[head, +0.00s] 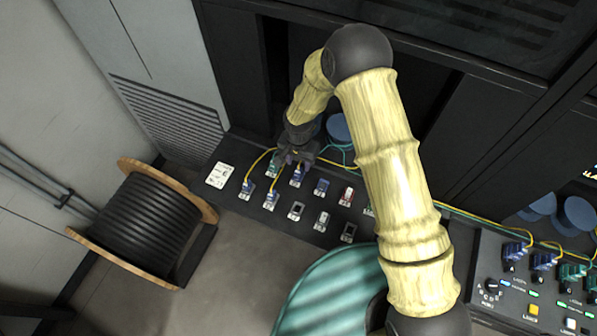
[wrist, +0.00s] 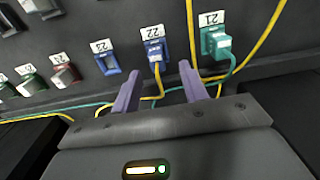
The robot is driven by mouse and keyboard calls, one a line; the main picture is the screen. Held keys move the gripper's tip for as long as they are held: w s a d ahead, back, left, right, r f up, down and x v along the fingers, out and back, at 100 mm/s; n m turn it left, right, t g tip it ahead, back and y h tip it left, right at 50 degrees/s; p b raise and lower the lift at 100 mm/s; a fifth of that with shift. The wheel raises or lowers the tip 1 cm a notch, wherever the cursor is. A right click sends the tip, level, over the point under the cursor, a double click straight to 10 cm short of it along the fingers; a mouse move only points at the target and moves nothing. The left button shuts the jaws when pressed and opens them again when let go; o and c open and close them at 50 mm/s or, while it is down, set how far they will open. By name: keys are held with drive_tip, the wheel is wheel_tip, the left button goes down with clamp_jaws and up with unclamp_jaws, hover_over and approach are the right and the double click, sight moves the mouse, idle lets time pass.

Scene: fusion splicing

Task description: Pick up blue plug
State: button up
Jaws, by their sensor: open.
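A blue plug (wrist: 155,50) with a yellow cable sits in the port labelled 22 in the wrist view. In the head view a blue plug (head: 298,176) shows just below my gripper (head: 298,156). More blue plugs with yellow cables, one at the left (head: 247,187) and one in the front row (head: 270,200), sit in the panel. My gripper (wrist: 160,88) is open, its two purple fingers apart with nothing gripped between them. In the wrist view the fingertips lie just short of the blue plug, one to each side. I cannot tell whether they touch it.
A teal plug (wrist: 215,42) sits in port 21 beside the right finger, with yellow cables close by. An empty blue port (wrist: 108,60) is at 23. Red (head: 347,195) and other ports continue along the panel. A cable spool (head: 145,225) stands at the left.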

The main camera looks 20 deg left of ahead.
sight(298, 170)
drive_tip(key=f, duration=0.4)
drive_tip(key=shift+s+d+f, duration=0.1)
drive_tip(key=shift+s, duration=0.15)
clamp_jaws()
